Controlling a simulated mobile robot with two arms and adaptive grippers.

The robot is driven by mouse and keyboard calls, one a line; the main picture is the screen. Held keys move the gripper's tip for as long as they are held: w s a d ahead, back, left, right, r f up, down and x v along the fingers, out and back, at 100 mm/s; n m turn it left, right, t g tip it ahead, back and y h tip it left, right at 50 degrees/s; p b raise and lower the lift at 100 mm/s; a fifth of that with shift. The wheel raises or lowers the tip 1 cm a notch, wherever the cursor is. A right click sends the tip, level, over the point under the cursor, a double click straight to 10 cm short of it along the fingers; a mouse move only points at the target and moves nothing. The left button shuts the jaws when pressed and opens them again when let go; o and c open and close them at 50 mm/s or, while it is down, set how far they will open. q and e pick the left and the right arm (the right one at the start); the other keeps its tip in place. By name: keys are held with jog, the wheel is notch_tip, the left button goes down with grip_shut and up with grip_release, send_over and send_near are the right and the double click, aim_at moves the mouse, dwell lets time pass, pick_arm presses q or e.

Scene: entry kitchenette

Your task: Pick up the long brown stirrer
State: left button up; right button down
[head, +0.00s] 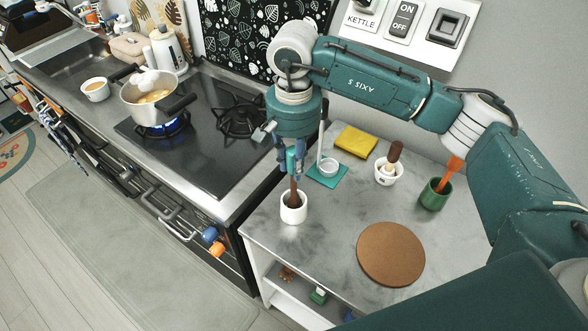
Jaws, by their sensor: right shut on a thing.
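The long brown stirrer (293,192) stands nearly upright in a small white cup (294,212) near the left edge of the grey counter. My right gripper (291,172) points down over the cup and is shut on the stirrer's upper part. The fingers hide the stirrer's top, and a teal patch shows between them. The cup hides the stirrer's lower end. My left gripper is not in view.
A teal stand (327,175) is just right of the gripper. A yellow cloth (356,141), a white mortar (389,177) with a brown pestle, a green cup (434,196) with an orange tool and a round brown board (390,254) share the counter. A pot (158,109) sits over a lit burner.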

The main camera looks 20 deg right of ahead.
notch_tip(320, 180, up, 10)
jog(key=b, duration=0.3)
notch_tip(320, 180, up, 8)
jog(key=shift+r, duration=0.1)
jog(key=c, duration=2.2)
grip_release()
grip_shut()
